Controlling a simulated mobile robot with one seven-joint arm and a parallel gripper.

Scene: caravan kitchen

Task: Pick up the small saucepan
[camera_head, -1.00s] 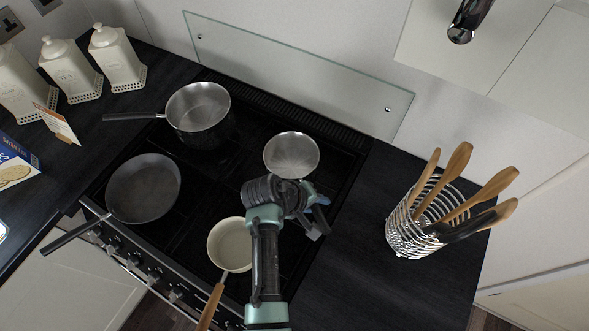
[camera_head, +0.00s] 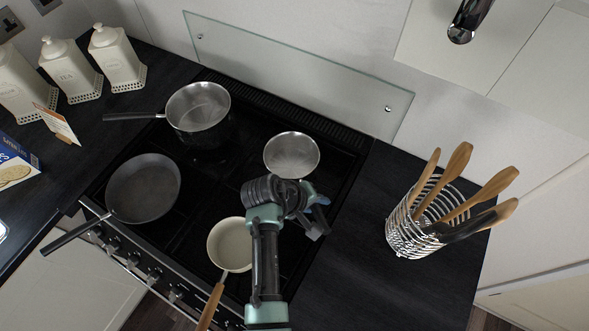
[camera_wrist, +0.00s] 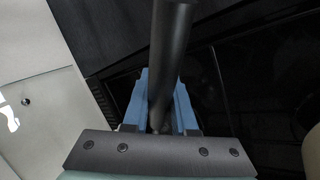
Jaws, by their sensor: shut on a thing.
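The small steel saucepan (camera_head: 291,157) is at the back right of the hob in the head view, its bowl upright. Its handle is hidden there behind my arm. My gripper (camera_head: 318,214) is just in front of the pan and partly hidden by my wrist. In the wrist view, a dark round handle (camera_wrist: 172,50) runs between the blue fingers of my gripper (camera_wrist: 163,95), which is shut on it. I cannot tell whether the pan touches the hob.
A cream pan (camera_head: 231,245) with a wooden handle sits left of my arm. A larger saucepan (camera_head: 199,108) and a frying pan (camera_head: 143,188) stand further left. A wire utensil holder (camera_head: 420,225) is on the right worktop. A glass splashback (camera_head: 300,70) stands behind.

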